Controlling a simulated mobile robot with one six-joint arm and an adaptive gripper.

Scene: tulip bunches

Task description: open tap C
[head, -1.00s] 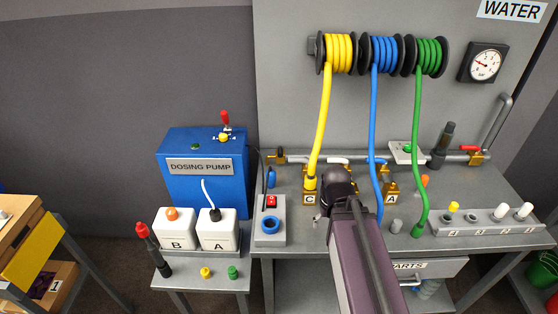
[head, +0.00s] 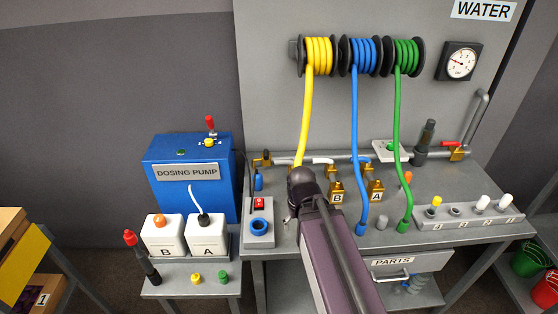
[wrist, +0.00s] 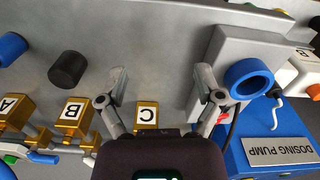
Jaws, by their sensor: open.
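Tap C shows in the wrist view as a brass block (wrist: 147,112) with an upside-down C label, at the lower middle, partly hidden by my gripper's body. In the head view it is hidden behind my arm, where the yellow hose (head: 306,120) runs down. My gripper (wrist: 161,88) is open and empty in the wrist view. Its two fingers stand apart on either side of the block in the picture; I see no contact. In the head view my gripper's tips are mostly hidden by the arm.
Tap B (head: 337,192) and tap A (head: 375,190) stand right of my arm. A dark cylinder (wrist: 67,68) stands near tap B in the wrist view. A grey holder with a blue ring (head: 259,226) and the blue dosing pump (head: 190,172) are on the left.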

